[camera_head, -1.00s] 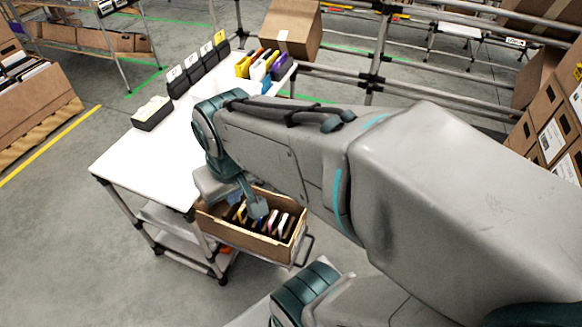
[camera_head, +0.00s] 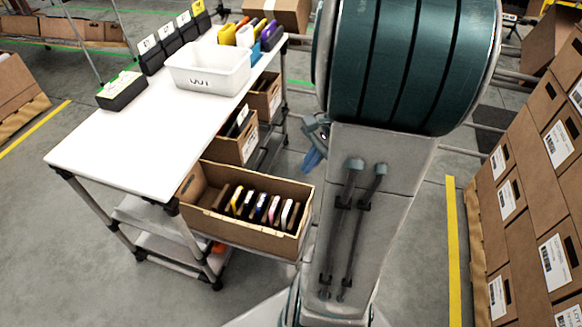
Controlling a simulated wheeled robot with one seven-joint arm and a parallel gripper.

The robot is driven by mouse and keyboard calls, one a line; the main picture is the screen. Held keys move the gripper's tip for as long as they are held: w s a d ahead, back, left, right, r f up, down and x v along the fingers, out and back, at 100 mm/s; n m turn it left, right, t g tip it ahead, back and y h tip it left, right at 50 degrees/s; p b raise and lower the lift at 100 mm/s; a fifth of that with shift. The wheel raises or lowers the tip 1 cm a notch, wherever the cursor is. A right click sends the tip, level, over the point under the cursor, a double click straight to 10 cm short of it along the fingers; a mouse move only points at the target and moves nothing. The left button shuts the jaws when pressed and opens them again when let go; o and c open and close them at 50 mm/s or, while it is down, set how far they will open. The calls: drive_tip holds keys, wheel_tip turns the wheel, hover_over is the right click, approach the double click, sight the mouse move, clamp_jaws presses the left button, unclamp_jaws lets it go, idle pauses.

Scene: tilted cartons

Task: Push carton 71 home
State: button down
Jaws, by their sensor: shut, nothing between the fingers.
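Three brown cartons stand in a row along the right side of the white table, below its top. The front carton (camera_head: 245,230) is open-topped, holds several upright thin items of mixed colours, and sticks out past the table's edge. The middle carton (camera_head: 229,152) and the far carton (camera_head: 262,104) are partly hidden by the table top. No number is readable on them, so I cannot tell which is carton 71. My gripper (camera_head: 312,162) shows only as a small blue-teal tip beside my arm, right of the middle carton and apart from the cartons. It is shut and empty; most of it is hidden.
A white bin (camera_head: 206,75) marked OUT stands on the white table (camera_head: 130,140), with several black numbered boxes (camera_head: 164,49) along the left edge. Stacked cartons (camera_head: 520,225) stand at the right. Grey floor (camera_head: 415,240) is clear between them and my arm.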

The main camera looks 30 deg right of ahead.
drive_tip(key=s+d+f+m+t+y+b, duration=0.1)
drive_tip(key=s+d+f+m+t+b, duration=0.1)
drive_tip(key=d+f+m+b, duration=0.55)
drive_tip(key=s+d+f+m+t+b, duration=0.2)
drive_tip(key=s+d+f+m+t, duration=0.15)
drive_tip(key=d+f, duration=0.5)
drive_tip(key=a+r+b+x, duration=0.1)
drive_tip(key=b+x, duration=0.4)
drive_tip(key=x, duration=0.9)
drive_tip(key=shift+w+a+r+g+b, duration=0.25)
drive_tip(key=shift+w+a+g+b, duration=0.1)
drive_tip(key=shift+w+a, duration=0.2)
